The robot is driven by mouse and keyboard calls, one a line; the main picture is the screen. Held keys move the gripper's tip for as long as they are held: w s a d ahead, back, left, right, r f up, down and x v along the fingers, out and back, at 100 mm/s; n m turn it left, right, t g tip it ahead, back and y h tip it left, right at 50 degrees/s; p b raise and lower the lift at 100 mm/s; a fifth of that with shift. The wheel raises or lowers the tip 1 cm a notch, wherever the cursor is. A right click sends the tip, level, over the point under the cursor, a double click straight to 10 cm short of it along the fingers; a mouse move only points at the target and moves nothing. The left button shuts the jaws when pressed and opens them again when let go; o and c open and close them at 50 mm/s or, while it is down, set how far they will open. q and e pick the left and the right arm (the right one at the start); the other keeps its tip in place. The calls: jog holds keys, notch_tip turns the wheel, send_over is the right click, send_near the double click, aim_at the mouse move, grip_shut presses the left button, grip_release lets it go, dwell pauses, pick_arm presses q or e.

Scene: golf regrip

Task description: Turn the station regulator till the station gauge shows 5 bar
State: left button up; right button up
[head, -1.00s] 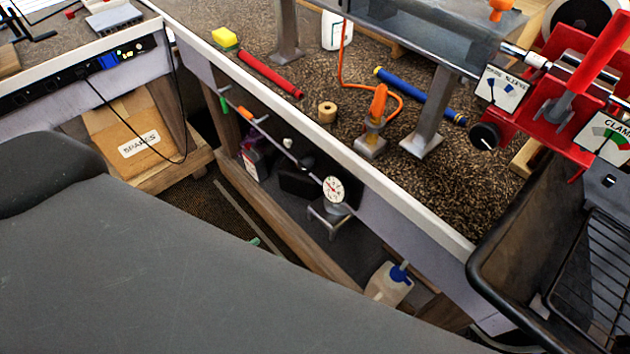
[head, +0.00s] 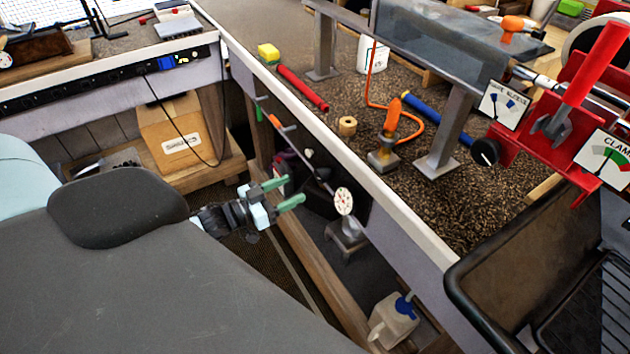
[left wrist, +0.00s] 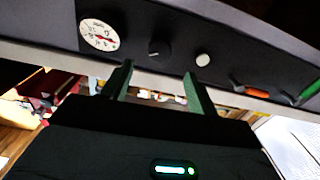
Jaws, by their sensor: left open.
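The station gauge (head: 343,201), a round white dial with a red needle, is on the bench's front panel. It also shows in the left wrist view (left wrist: 98,35); its figures are too small to read. The station regulator, a dark round knob (left wrist: 160,50), sits beside the gauge on the same panel. In the head view it is small and dark. My left gripper (head: 295,189), with green fingers, is open and empty in front of the panel. In the left wrist view its fingertips (left wrist: 158,70) point towards the knob, apart from it. My right gripper is out of view.
A pale button (left wrist: 203,59) and orange (left wrist: 257,92) and green handles are farther along the panel. A metal stand (head: 347,238) and a white jug (head: 393,319) are below. A black tray (head: 458,280) juts out at right. A spares box (head: 177,135) stands left.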

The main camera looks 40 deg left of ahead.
aim_at(317, 178)
pick_arm(q)
jog(key=x, duration=0.6)
jog(key=shift+x, duration=0.9)
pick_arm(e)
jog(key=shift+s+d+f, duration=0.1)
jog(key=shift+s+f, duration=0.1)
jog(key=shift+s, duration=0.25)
pick_arm(q)
jog(key=shift+s, duration=0.1)
jog(key=c, duration=1)
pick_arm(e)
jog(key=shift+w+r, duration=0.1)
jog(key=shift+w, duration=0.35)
